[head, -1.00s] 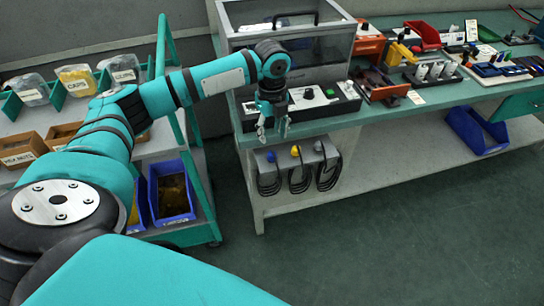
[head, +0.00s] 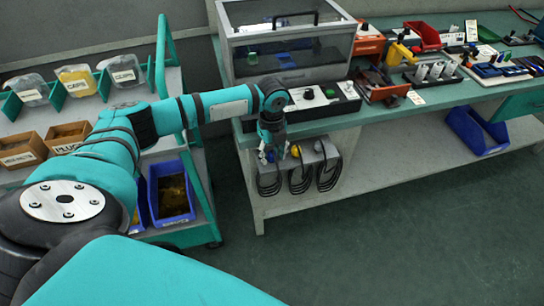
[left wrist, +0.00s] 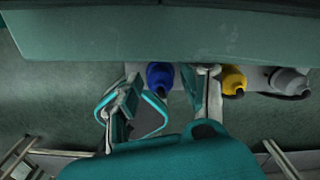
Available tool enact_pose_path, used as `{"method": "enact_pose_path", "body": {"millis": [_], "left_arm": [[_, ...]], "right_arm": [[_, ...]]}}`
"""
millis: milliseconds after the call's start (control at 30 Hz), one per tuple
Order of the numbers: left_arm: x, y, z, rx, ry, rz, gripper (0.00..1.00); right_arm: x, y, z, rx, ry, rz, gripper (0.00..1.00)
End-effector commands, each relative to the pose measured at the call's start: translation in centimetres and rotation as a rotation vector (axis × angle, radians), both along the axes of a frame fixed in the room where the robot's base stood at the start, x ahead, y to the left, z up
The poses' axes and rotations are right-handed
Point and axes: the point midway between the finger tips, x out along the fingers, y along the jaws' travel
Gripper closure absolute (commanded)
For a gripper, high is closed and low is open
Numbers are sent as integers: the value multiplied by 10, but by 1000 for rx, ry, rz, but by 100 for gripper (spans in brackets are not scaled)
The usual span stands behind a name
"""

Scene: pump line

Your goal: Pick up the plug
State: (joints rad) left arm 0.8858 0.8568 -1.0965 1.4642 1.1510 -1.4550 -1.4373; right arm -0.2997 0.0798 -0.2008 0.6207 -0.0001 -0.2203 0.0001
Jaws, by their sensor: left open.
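Three plugs with dark cables sit on a grey rack under the bench edge: a blue plug (left wrist: 160,75), a yellow plug (left wrist: 233,80) and a grey plug (left wrist: 288,80). Which one the task means does not show. My left gripper (left wrist: 168,88) is open, with the blue plug between its two fingers in the left wrist view; contact cannot be told. In the head view the left gripper (head: 272,153) points down in front of the rack and mostly hides the blue plug. The yellow plug (head: 296,151) is just right of it. My right gripper is not in view.
The workbench top (head: 425,100) overhangs the rack (head: 326,160) closely. A clear-fronted case (head: 285,50) stands above. A cart with blue bins (head: 172,195) and brown boxes (head: 68,133) is at left. The floor (head: 380,245) in front is clear.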

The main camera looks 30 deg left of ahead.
Motion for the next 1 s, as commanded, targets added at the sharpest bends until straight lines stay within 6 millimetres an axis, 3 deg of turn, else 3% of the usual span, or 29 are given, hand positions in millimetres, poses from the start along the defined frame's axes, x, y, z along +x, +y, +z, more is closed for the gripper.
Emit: {"method": "enact_pose_path", "body": {"millis": [33, 333, 667, 967, 1000], "left_arm": [[0, 0, 0, 0, 0, 0, 63], [0, 0, 0, 0, 0, 0, 100], [0, 0, 4, 0, -1, 0, 100], [1, 0, 39, 0, -3, 0, 100], [-10, 6, 36, 2, 3, 1, 100]], "right_arm": [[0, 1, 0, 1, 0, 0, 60], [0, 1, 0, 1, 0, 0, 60], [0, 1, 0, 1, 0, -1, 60], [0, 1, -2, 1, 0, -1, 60], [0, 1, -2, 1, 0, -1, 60]]}}
